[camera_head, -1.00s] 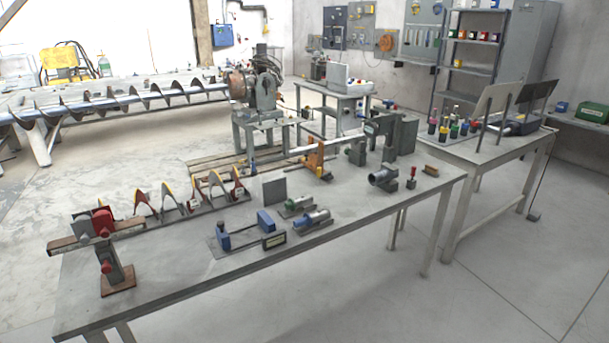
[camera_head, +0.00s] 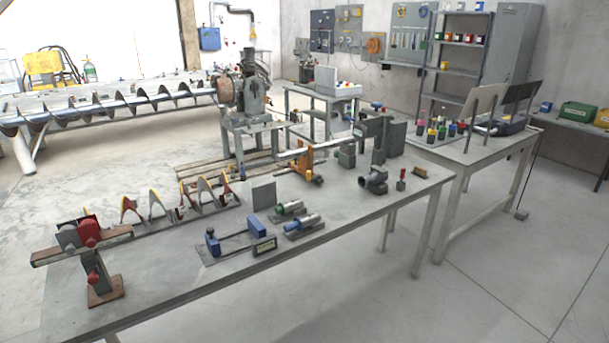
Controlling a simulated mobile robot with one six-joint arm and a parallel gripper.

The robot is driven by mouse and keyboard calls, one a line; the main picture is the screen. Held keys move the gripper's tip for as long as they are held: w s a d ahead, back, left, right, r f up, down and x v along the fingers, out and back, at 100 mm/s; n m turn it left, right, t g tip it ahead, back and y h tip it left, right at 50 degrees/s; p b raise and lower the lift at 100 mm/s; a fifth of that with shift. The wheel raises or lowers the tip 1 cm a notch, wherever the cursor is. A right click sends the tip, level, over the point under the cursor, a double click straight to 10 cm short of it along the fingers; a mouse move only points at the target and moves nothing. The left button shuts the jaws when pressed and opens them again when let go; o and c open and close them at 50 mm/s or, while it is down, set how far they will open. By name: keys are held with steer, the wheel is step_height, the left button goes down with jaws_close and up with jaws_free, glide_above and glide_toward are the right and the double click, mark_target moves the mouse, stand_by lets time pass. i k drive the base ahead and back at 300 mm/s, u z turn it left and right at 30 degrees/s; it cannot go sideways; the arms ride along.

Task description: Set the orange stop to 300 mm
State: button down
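The orange stop (camera_head: 304,162) stands near the back edge of the long grey workbench (camera_head: 160,310), right of the middle. It sits by a pale horizontal bar (camera_head: 292,154) running left from the grey blocks. Any scale marks or millimetre reading are too small to make out. My gripper does not show in this view.
On the bench are a red clamp on a stand (camera_head: 88,232), auger flights (camera_head: 157,205), a blue fixture (camera_head: 235,240), two small cylindrical devices (camera_head: 304,222) and a grey pipe piece (camera_head: 373,180). A second table (camera_head: 470,150) stands at right. The floor in front is clear.

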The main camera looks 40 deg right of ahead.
mark_target(304, 162)
steer(key=z, duration=0.05)
steer(key=i, duration=0.9)
steer(key=u, duration=0.05)
